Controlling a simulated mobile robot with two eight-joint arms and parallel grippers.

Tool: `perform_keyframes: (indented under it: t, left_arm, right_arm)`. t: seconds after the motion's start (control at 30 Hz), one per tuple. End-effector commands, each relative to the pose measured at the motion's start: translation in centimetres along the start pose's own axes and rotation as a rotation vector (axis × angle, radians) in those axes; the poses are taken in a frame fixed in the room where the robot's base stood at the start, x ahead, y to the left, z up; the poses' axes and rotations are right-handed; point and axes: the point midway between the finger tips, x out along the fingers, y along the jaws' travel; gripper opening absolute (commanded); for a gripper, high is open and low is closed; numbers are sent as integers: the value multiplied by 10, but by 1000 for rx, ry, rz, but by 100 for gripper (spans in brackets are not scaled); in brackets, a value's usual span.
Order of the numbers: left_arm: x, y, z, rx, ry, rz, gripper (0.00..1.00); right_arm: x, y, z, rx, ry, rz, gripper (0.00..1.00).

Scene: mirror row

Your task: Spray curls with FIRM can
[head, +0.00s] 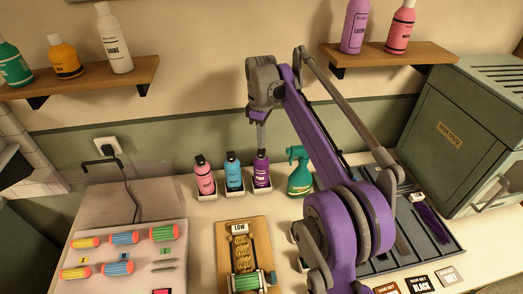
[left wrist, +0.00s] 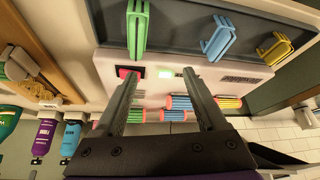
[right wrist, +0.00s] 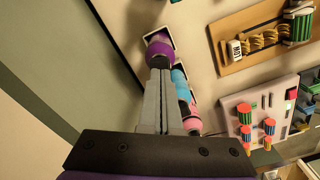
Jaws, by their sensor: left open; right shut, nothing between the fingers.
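Pink (head: 205,180), blue (head: 233,176) and purple (head: 261,174) cans stand upright in small white holders; their labels are too small to read, so I cannot tell which is FIRM. My right gripper (head: 261,145) is shut and empty, fingertips pointing down at the purple can's top, touching or just above it. In the right wrist view, its fingers (right wrist: 160,76) end over the purple can (right wrist: 158,50). Blond curls (head: 241,247) lie on a wooden board (head: 262,235) with a LOW sign. My left gripper (left wrist: 163,76) is open and empty, outside the head view.
A green spray bottle (head: 300,172) stands right of the purple can. A roller station (head: 135,230) is at front left. A dark tray (head: 432,248) and large grey-green cabinet (head: 465,125) are at right. Wall shelves (head: 85,80) hold bottles. My right arm hides part of the counter.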

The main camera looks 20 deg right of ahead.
Motion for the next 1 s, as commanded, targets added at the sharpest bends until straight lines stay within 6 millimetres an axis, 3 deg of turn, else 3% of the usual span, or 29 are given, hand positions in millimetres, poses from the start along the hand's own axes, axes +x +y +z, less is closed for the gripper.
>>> perform_keyframes:
  t: [1.0]
  left_arm:
    - [6,0,7,0,-6,0,73]
  right_arm:
    - [15,0,0,0,0,0,0]
